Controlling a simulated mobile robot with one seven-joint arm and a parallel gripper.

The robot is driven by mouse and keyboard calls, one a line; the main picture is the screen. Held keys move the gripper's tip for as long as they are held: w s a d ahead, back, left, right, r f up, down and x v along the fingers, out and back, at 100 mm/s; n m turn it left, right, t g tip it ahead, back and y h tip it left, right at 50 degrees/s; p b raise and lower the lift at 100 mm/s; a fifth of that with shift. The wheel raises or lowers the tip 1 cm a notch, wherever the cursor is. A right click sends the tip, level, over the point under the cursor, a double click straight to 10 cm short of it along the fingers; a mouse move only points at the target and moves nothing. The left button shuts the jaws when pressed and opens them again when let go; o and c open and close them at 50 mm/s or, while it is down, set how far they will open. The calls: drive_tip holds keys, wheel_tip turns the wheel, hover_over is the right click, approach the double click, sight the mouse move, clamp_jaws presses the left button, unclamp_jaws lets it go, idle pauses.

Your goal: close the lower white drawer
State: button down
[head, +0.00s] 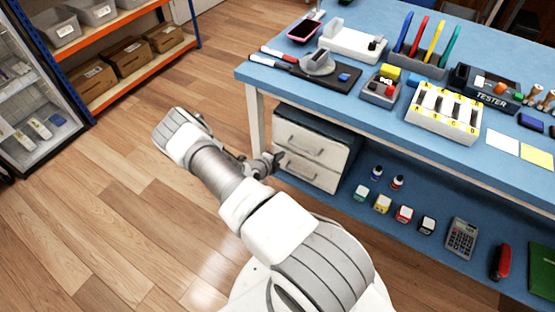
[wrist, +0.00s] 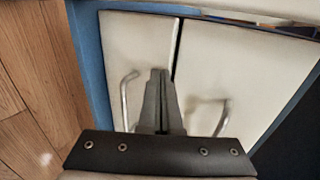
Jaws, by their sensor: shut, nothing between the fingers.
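A white drawer unit with a dark top (head: 318,124) stands under the blue bench. The lower white drawer (head: 318,178) has a bar handle and sits below the upper drawer (head: 322,148). Its front looks almost level with the upper one; a small gap is hard to judge. In the wrist view the lower drawer front (wrist: 135,45) is the left panel and the upper one (wrist: 215,65) the right, with a dark seam between. My gripper (head: 275,161) is shut and empty at the lower drawer's left edge. Its fingertips (wrist: 160,72) overlap the lower front near the seam; contact is unclear.
A bench leg (head: 256,120) stands just left of the drawers. Small bottles and boxes (head: 383,203) and a calculator (head: 461,238) are on the lower blue shelf (head: 345,208) to the right. The wooden floor (head: 120,190) at left is clear.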

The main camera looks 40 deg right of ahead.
drive_tip(key=a+f+p+v, duration=0.1)
drive_tip(key=p+v, duration=0.2)
drive_tip(key=v, duration=1)
drive_tip(key=shift+s+a+f, duration=0.2)
drive_tip(key=shift+s+f, duration=0.1)
